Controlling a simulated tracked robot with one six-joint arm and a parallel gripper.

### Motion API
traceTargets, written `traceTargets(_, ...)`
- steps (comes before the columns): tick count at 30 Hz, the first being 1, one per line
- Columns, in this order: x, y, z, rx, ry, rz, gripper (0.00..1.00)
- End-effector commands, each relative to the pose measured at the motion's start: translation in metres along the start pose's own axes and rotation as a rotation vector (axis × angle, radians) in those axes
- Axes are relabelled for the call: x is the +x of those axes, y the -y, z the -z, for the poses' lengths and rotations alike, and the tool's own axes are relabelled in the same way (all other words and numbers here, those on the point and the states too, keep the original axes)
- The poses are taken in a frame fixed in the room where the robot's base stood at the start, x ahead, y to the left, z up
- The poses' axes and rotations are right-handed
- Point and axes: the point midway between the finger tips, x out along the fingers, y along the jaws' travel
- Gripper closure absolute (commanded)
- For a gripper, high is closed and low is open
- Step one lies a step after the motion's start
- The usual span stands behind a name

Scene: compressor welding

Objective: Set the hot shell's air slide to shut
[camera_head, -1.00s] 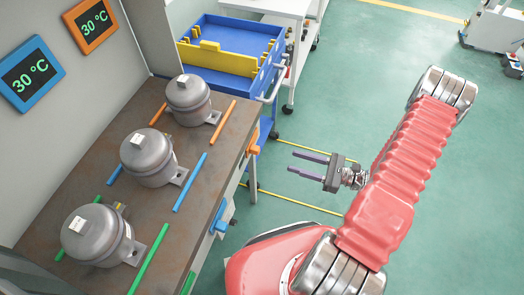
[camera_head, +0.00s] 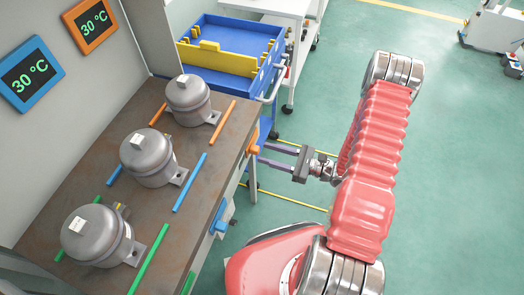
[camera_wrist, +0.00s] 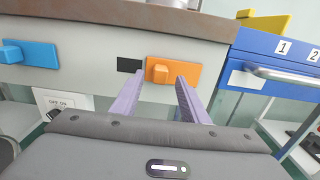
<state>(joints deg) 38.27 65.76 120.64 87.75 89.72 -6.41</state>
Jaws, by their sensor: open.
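Three grey compressor shells stand on the brown bench: one at the orange strips (camera_head: 187,95), one at the blue strips (camera_head: 148,158), one at the green strips (camera_head: 95,235). The blue display (camera_head: 30,78) and orange display (camera_head: 93,24) both read 30 °C; no green display shows. On the bench front are an orange air slide (camera_head: 254,150), a blue one (camera_head: 219,227) and a partly seen green one (camera_head: 188,283). My gripper (camera_wrist: 158,84) is open and empty. In the wrist view its purple fingers point at the orange slide's knob (camera_wrist: 160,73), one on each side; contact is unclear.
A black rectangle (camera_wrist: 129,65) adjoins the orange plate. The blue slide (camera_wrist: 35,53) is to its left, above an OFF-ON panel (camera_wrist: 70,103). A blue trolley (camera_head: 225,35) with a handle (camera_head: 273,88) stands beyond the bench.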

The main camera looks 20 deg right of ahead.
Motion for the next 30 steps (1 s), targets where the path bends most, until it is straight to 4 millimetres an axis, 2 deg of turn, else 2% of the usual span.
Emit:
traceTargets(3, 0.015, -0.001, 0.0, 0.0, 0.0, -0.003, 0.59)
traceTargets(9, 0.029, -0.001, 0.0, 0.0, 0.001, -0.002, 0.59)
traceTargets(20, 0.033, 0.0, 0.0, 0.0, 0.001, 0.0, 0.59)
traceTargets(30, 0.033, -0.001, 0.0, 0.0, 0.001, -0.001, 0.83)
